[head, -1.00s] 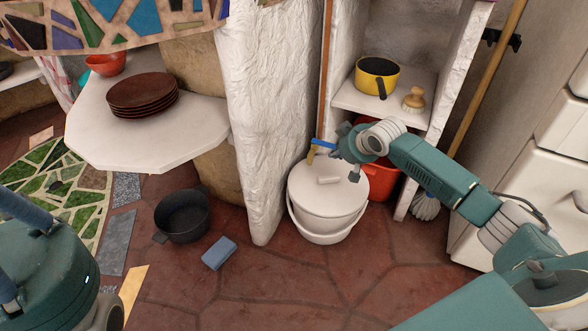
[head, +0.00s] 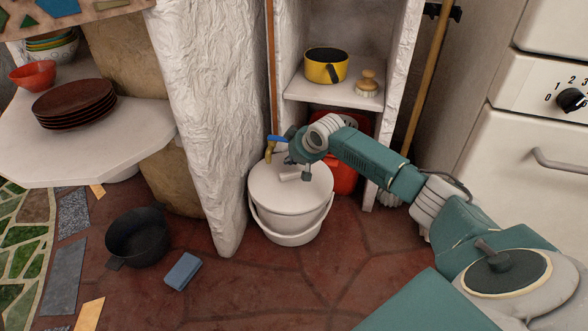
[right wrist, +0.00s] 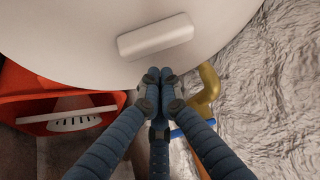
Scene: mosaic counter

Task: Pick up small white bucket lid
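The small white bucket (head: 290,238) stands on the tiled floor at the foot of the white plaster wall. Its round white lid (head: 268,192) lies on top, with a short bar handle (head: 289,177). The lid fills the top of the right wrist view (right wrist: 85,40), with the handle (right wrist: 155,37) just beyond my fingertips. My right gripper (head: 300,170) is over the back of the lid, close to the handle. In the right wrist view its fingertips (right wrist: 159,76) are drawn together with nothing visible between them. The handle is not between the fingers. My left gripper is not in view.
A brass tap (right wrist: 208,85) with a blue lever (head: 277,138) is close beside my right gripper. A red container (head: 342,178) stands behind the bucket, under a shelf with a yellow pot (head: 326,66). A black pot (head: 138,238) and blue sponge (head: 183,271) lie on the floor left.

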